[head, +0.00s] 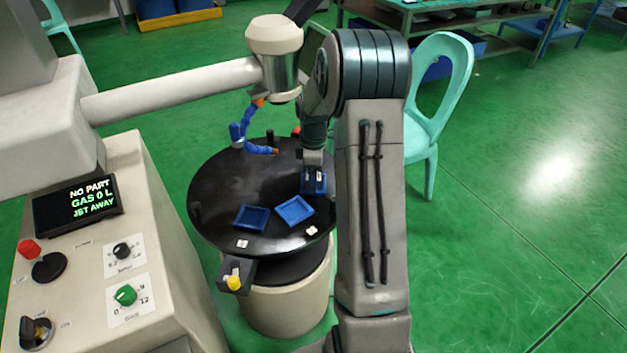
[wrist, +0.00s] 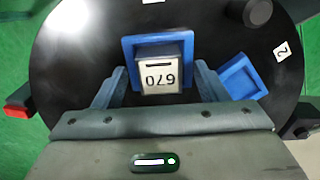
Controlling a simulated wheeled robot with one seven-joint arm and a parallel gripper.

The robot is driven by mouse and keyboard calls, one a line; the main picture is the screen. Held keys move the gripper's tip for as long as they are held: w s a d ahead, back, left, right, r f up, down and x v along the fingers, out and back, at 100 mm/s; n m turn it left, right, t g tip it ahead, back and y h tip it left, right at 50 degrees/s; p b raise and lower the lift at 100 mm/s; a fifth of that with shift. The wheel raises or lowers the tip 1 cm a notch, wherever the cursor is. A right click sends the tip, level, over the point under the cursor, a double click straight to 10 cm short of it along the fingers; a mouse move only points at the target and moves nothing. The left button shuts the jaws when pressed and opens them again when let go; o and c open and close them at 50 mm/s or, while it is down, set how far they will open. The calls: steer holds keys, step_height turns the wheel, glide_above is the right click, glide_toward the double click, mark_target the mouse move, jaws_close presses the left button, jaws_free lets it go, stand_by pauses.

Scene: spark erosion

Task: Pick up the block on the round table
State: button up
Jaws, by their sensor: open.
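The block (wrist: 160,78) has a grey body and a pale face with an upside-down number, apparently 670. It sits inside a square blue tray (wrist: 130,52) on the black round table (wrist: 75,50), also seen in the head view (head: 215,200). My gripper (wrist: 160,70) is open, with one finger on each side of the block and tray, and gaps show between. In the head view my gripper (head: 313,175) is low over the rear right tray (head: 314,188); the block is mostly hidden there. I cannot tell whether the fingertips touch the tray.
Two more blue trays, the left (head: 252,218) and the middle (head: 295,210), lie in front and look empty. A blue jointed hose (head: 262,149) and the machine's beige arm (head: 175,90) are close by. A turquoise chair (head: 440,90) stands right of my arm.

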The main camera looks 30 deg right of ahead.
steer(key=shift+c, duration=0.3)
jaws_close()
steer(key=shift+r, duration=0.15)
